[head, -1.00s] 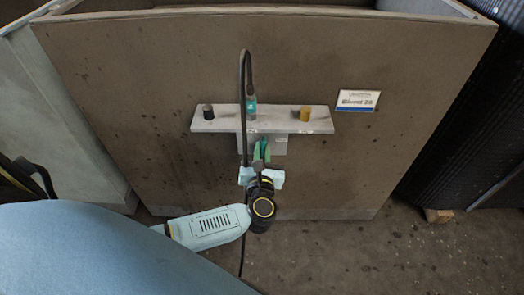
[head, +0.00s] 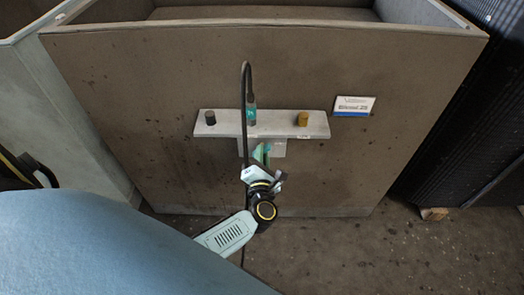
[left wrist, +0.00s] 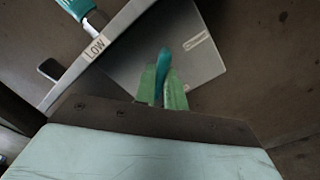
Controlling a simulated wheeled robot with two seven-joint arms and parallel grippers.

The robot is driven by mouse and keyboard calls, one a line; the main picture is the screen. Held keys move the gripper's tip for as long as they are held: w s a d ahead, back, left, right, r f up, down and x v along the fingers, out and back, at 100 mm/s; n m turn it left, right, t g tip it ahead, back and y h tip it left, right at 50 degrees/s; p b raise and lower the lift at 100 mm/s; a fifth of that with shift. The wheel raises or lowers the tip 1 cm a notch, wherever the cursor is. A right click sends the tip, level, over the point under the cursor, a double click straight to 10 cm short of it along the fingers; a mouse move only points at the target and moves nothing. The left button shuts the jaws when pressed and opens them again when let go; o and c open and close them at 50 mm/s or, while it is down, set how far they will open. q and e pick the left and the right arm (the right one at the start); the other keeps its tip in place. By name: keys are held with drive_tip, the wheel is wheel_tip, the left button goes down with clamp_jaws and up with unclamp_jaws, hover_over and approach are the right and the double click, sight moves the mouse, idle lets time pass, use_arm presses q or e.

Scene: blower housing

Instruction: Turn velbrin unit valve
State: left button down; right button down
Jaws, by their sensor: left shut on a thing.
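A grey bracket (head: 285,123) is fixed on the front of a brown housing. Below its plate is a grey box (left wrist: 205,60), where a teal valve lever (left wrist: 163,62) sticks out. My left gripper (head: 262,153) is shut on this lever with its green fingers, and in the left wrist view the fingers (left wrist: 163,88) stand on either side of it. The gripper is tilted in the head view. A teal-and-metal fitting (head: 251,115) stands on the bracket, near a "LOW" label (left wrist: 96,46). The valve body behind the fingers is partly hidden. My right gripper is not in view.
A black knob (head: 210,118) and a brass-coloured knob (head: 303,119) sit on the bracket's ends. A white-and-blue sign (head: 353,106) is on the brown housing (head: 160,80). A black cable (head: 244,90) hangs in front of the bracket. Floor is open at lower right.

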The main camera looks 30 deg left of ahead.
use_arm(q)
drive_tip(key=shift+m+p, duration=1.6)
drive_tip(key=shift+m, duration=2.4)
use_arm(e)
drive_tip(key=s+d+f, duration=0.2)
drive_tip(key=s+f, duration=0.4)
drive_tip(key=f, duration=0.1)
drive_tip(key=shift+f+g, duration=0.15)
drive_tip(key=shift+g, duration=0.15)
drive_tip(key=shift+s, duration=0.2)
use_arm(q)
drive_tip(key=c, duration=1.5)
unclamp_jaws()
drive_tip(key=shift+o, duration=0.2)
drive_tip(key=shift+d, duration=0.1)
